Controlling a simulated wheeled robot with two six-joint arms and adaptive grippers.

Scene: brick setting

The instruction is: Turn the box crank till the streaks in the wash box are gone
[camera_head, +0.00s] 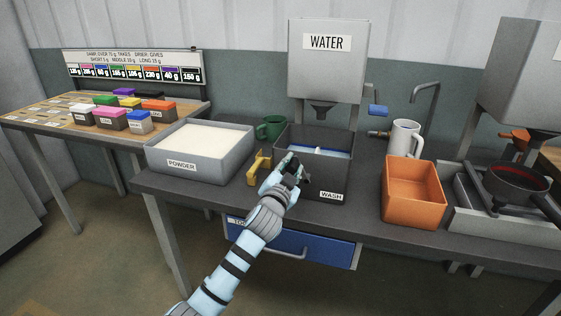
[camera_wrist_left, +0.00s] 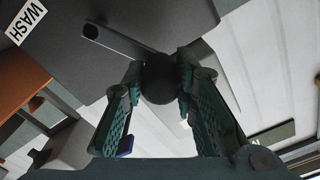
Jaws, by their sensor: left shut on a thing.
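The dark grey wash box (camera_head: 338,178) stands on the bench under the water tank. Only a strip of its inside (camera_head: 325,153) shows, with blue and pale areas; I cannot tell streaks from plain liquid there. My left gripper (camera_head: 290,166) is at the box's front left side. In the left wrist view, its two fingers (camera_wrist_left: 160,78) are shut on the round black knob (camera_wrist_left: 160,88) of the box crank. The crank's grey arm (camera_wrist_left: 118,42) runs from the knob to a pivot on the box wall. In the head view, my gripper hides the crank.
A powder bin (camera_head: 201,166) and a yellow clamp-like piece (camera_head: 259,167) stand left of the box. A green mug (camera_head: 270,128) is behind. An orange bin (camera_head: 412,192) and a white jug (camera_head: 404,138) stand to the right. A blue drawer (camera_head: 310,247) is below the bench.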

